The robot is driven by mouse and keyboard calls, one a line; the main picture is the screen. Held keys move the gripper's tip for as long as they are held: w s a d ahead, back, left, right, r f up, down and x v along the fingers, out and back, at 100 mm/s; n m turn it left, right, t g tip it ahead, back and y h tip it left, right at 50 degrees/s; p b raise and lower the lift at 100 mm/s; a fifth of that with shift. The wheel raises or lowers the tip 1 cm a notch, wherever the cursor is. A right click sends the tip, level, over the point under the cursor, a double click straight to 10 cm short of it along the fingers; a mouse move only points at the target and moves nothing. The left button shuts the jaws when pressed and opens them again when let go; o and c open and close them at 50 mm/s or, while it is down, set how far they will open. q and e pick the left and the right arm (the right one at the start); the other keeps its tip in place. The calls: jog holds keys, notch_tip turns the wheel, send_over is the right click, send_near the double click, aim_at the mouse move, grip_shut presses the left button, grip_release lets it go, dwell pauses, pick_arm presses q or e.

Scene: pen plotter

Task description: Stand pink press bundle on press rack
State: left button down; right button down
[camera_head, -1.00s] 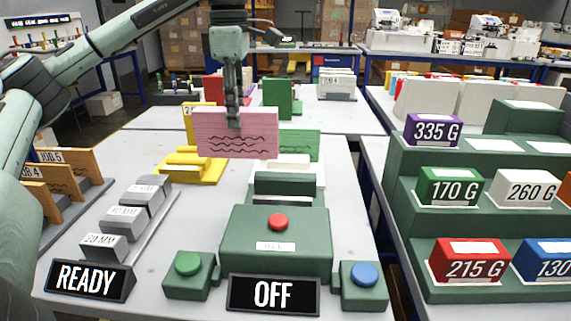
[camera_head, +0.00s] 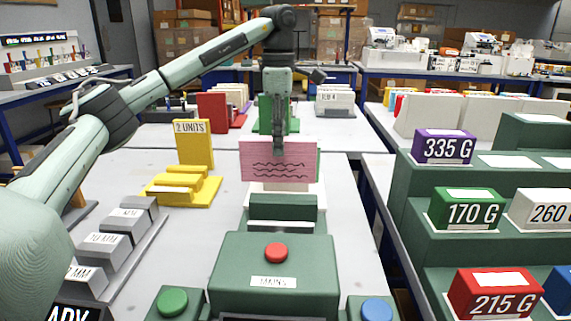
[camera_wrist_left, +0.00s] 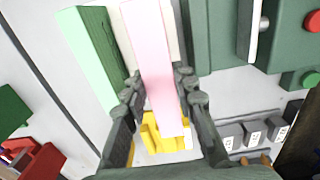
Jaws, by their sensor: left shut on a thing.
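The pink press bundle (camera_head: 270,170) is a flat upright slab with dark wavy lines. My left gripper (camera_head: 278,148) is shut on its upper edge, and the bundle shows between the fingers in the left wrist view (camera_wrist_left: 150,60). In the head view it appears behind the green press (camera_head: 274,258) and in front of a light green slab (camera_head: 319,163), which it mostly hides. The light green slab stands beside it in the left wrist view (camera_wrist_left: 88,50). A white surface (camera_head: 258,187) shows at the pink bundle's lower edge; I cannot tell whether they touch or which thing is the rack.
A yellow stand (camera_head: 194,150) marked 2 UNITS is to the left. Grey labelled blocks (camera_head: 104,241) are at the front left. Red (camera_head: 212,112) and grey (camera_head: 334,101) stands are farther back. A dark green stepped shelf (camera_head: 420,175) with weights is at the right.

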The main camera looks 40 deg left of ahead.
aim_at(285, 159)
pick_arm(q)
jog(key=shift+w+d+f, duration=0.35)
jog(key=shift+w+f, duration=0.05)
jog(key=shift+w, duration=0.3)
notch_tip(285, 159, down, 4)
jog(key=shift+r, duration=0.1)
pick_arm(e)
jog(key=shift+s+a+f, duration=0.1)
jog(key=shift+s+f, duration=0.05)
jog(key=shift+f, duration=0.35)
pick_arm(q)
jog(key=shift+f, duration=0.2)
jog(key=c, duration=1.2)
grip_release()
pick_arm(e)
jog(key=shift+r, duration=0.1)
jog(key=shift+w, duration=0.2)
